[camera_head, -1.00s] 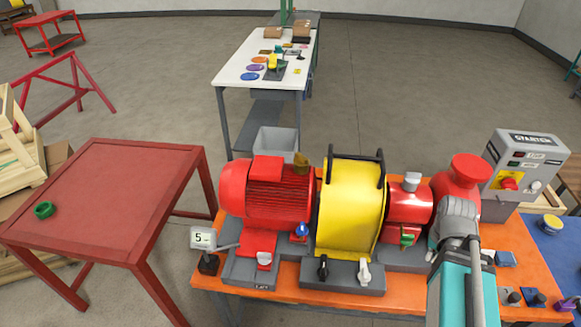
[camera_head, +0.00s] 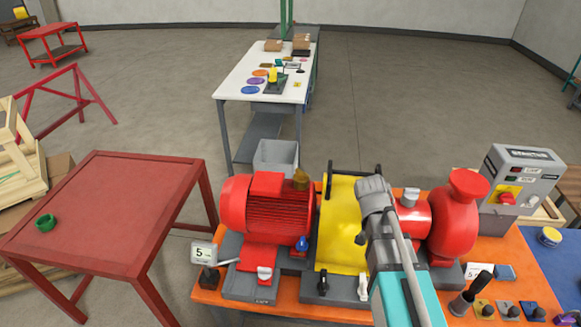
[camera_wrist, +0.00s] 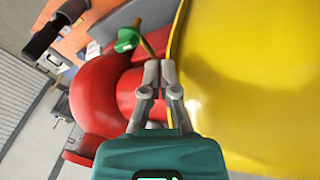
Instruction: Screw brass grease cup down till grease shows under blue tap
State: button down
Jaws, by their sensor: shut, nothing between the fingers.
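The brass grease cup (camera_head: 301,179) stands at the top right end of the red motor (camera_head: 266,210), left of the yellow guard (camera_head: 336,222). The blue tap (camera_head: 302,243) sits low, below the cup. No grease can be made out under it at this size. In the wrist view, my gripper (camera_wrist: 152,70) is shut and empty, with the yellow guard (camera_wrist: 245,75) on its right and red pump housing (camera_wrist: 95,90) on its left. A green tap (camera_wrist: 128,40) on a brass stem shows just beyond the fingertips. The cup and blue tap are outside the wrist view.
A grey pot-like second cup (camera_head: 411,197) stands on the red housing right of my arm. The starter box (camera_head: 520,180) is at the right. The red table (camera_head: 110,205) holds a green ring (camera_head: 46,222).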

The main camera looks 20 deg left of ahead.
aim_at(297, 173)
jog(key=a+r+t+p, duration=0.1)
jog(key=a+r+p, duration=0.1)
jog(key=a, duration=0.4)
jog(key=a+r+m+t+h+p, duration=0.1)
jog(key=a+r, duration=0.2)
jog(key=a, duration=0.3)
jog(key=a+r+t+p, duration=0.1)
jog(key=a+r+p, duration=0.1)
jog(key=a, duration=0.4)
jog(key=shift+w+a+r+m+p, duration=0.15)
jog(key=shift+r+m+p, duration=0.15)
jog(key=shift+r, duration=0.4)
jog(key=s+a+r+m+t+p, duration=0.1)
jog(key=s+a+r+t+p, duration=0.1)
jog(key=a, duration=0.6)
jog(key=s+a+r+t+p, duration=0.1)
jog(key=s+a+r, duration=0.3)
jog(key=a, duration=0.5)
jog(key=shift+a+r+m+t+p, duration=0.2)
jog(key=shift+r+m+t+p, duration=0.2)
jog(key=shift+r+p, duration=0.45)
jog(key=shift+w+f, duration=0.1)
jog(key=shift+f, duration=0.05)
